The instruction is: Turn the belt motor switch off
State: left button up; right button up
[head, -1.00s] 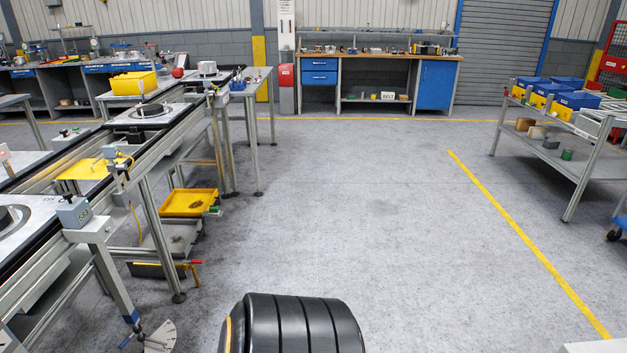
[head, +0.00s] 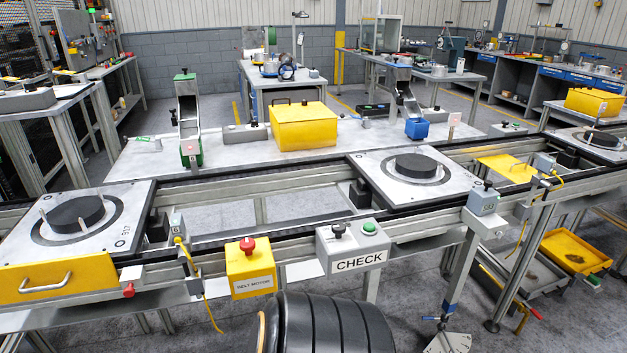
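The belt motor switch (head: 251,266) is a yellow box with a red mushroom-shaped knob (head: 247,244) on top and a label reading BELT MOTOR on its front. It is mounted on the front rail of the conveyor (head: 320,230), left of the picture's middle. I cannot tell from its look whether the switch is on or off. Neither of my grippers is in view. Nothing is touching the switch.
A grey CHECK box (head: 352,249) with a black knob and a green button sits just right of the switch. Pallets with black discs (head: 417,166) rest on the conveyor. A yellow cable (head: 204,290) hangs left of the switch. Floor shows below the conveyor.

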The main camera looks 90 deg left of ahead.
aim_at(247, 245)
jog(key=u, duration=3.1)
